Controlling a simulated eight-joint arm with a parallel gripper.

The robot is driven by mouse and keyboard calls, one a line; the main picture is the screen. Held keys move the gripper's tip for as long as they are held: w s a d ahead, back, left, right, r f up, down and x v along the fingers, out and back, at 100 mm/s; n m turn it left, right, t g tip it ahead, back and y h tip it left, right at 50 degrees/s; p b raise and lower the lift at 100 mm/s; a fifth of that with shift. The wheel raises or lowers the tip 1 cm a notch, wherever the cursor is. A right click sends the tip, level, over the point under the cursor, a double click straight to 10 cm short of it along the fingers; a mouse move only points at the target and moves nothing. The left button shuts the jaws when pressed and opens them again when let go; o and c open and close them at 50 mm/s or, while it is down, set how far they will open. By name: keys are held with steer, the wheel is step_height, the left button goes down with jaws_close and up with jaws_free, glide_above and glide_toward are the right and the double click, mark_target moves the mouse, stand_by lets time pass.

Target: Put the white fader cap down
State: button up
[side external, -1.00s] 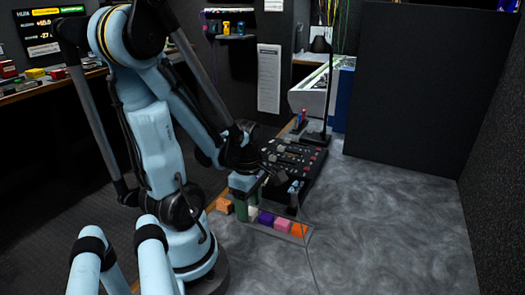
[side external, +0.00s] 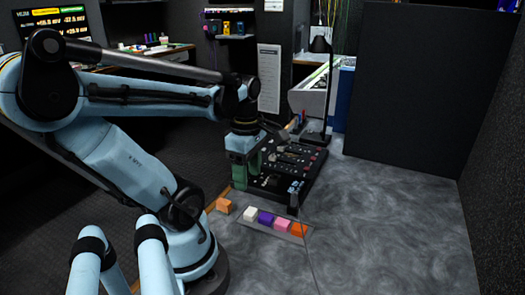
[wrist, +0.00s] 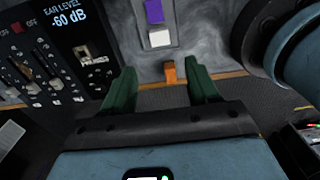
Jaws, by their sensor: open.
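The white fader cap (side external: 250,213) rests at the left end of a row of caps on a flat marked strip (side external: 268,232) on the floor-like surface. It also shows in the wrist view (wrist: 160,38), beside the purple cap (wrist: 154,11). My gripper (side external: 249,168) is raised near the left edge of the black fader panel (side external: 292,158), apart from the white cap. In the wrist view its two green fingers (wrist: 163,78) are spread with nothing between them.
The purple (side external: 265,217), pink (side external: 282,225) and right orange (side external: 299,230) caps continue the row. Another orange cap (side external: 224,206) lies apart at the left. A dark partition (side external: 410,95) stands at the back right. The grey surface at the right is clear.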

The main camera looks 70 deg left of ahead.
steer(key=w+d+r+m+t, duration=0.1)
steer(key=w+d+m+t, duration=0.2)
steer(key=m, duration=1)
steer(key=w+d+r+m+t, duration=0.1)
steer(key=w+d+m+t, duration=0.3)
steer(key=w+d+m, duration=0.5)
steer(key=d+m, duration=0.1)
steer(key=m, duration=0.4)
steer(key=shift+w+d+r, duration=0.25)
steer(key=shift+w+r, duration=0.05)
steer(key=shift+r, duration=0.05)
